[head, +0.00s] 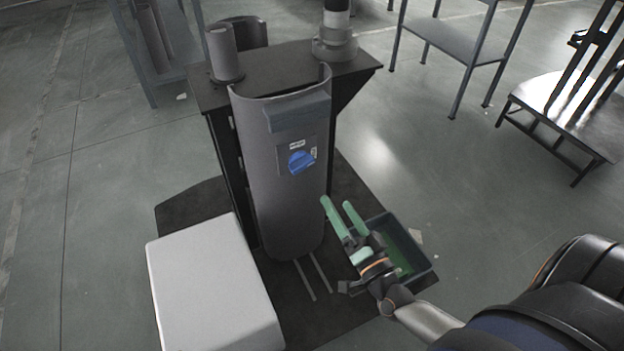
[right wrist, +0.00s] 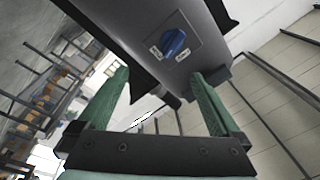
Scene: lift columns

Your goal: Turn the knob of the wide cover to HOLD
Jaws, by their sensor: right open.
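The wide cover (head: 275,217) is a tall dark grey curved panel standing upright in the middle of the head view. Its blue knob (head: 301,161) sits on a small square plate on its front, with small labels beside it too small to read. In the right wrist view the blue knob (right wrist: 173,42) shows beyond the fingertips, between two white labels. My right gripper (head: 338,210) has green fingers, is open and empty, and is below and to the right of the knob, apart from the cover. It also shows in the right wrist view (right wrist: 160,84). My left gripper is not in view.
A white box (head: 212,285) stands at the front left. A dark bin with a green inside (head: 412,250) is behind my right gripper. A black stand (head: 264,68) behind the cover holds grey cylinders. A shelf (head: 455,47) and a metal platform (head: 560,100) stand at the right.

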